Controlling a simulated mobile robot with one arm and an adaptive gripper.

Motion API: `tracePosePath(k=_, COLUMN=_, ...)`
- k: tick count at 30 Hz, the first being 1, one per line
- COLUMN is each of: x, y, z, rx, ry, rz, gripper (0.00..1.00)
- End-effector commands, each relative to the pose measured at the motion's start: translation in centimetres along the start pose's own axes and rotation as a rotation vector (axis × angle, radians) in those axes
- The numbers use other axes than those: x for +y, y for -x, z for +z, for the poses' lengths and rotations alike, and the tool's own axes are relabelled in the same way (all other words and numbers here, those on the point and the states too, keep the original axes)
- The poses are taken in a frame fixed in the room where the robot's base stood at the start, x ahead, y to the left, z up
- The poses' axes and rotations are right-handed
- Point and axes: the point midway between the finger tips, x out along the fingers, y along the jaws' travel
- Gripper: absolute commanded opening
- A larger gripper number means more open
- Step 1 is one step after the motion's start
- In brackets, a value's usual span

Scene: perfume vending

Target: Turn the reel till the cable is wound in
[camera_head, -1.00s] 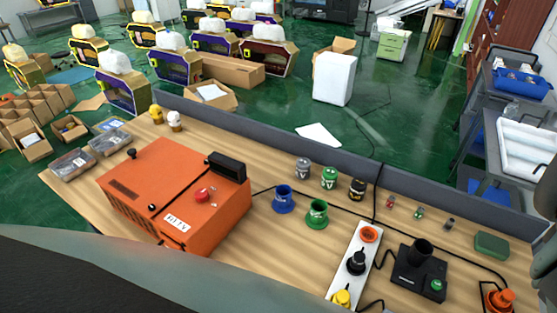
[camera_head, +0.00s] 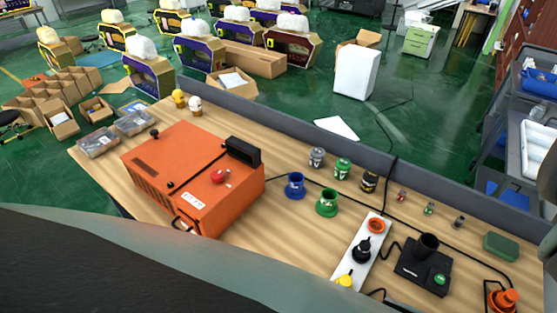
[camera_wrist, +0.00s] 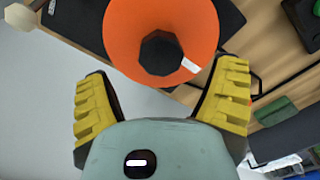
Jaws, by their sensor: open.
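An orange reel (camera_head: 503,298) with a knob on top stands at the near right corner of the table, partly cut off by the head view's lower edge. In the wrist view, a large orange disc with a dark round hub and a white mark, apparently the reel (camera_wrist: 120,35), is just beyond my fingers. My gripper (camera_wrist: 163,88) is open and empty, its yellow-padded fingers wide apart on either side below the disc. A black cable (camera_head: 470,255) runs across the table toward the reel; its end at the reel is not clear.
A black device with a green button (camera_head: 420,262) and a green box (camera_head: 501,246) stand near the reel. A white strip with colored knobs (camera_head: 352,262) lies further left, then green and blue cups and a large orange machine (camera_head: 160,160). A grey rail edges the table's back.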

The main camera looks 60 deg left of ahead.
Motion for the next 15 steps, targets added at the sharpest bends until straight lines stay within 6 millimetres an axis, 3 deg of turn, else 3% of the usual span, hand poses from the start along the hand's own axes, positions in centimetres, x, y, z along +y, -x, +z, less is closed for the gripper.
tracePosePath(k=5, x=-0.2, y=1.2, z=0.0, rx=0.001, ry=0.003, rz=-0.002, gripper=0.86)
tracePosePath(k=9, x=-0.3, y=4.8, z=0.1, rx=0.0, ry=0.005, rz=-0.002, gripper=0.86)
tracePosePath(k=15, x=-0.3, y=8.0, z=0.1, rx=0.001, ry=0.004, rz=-0.002, gripper=0.86)
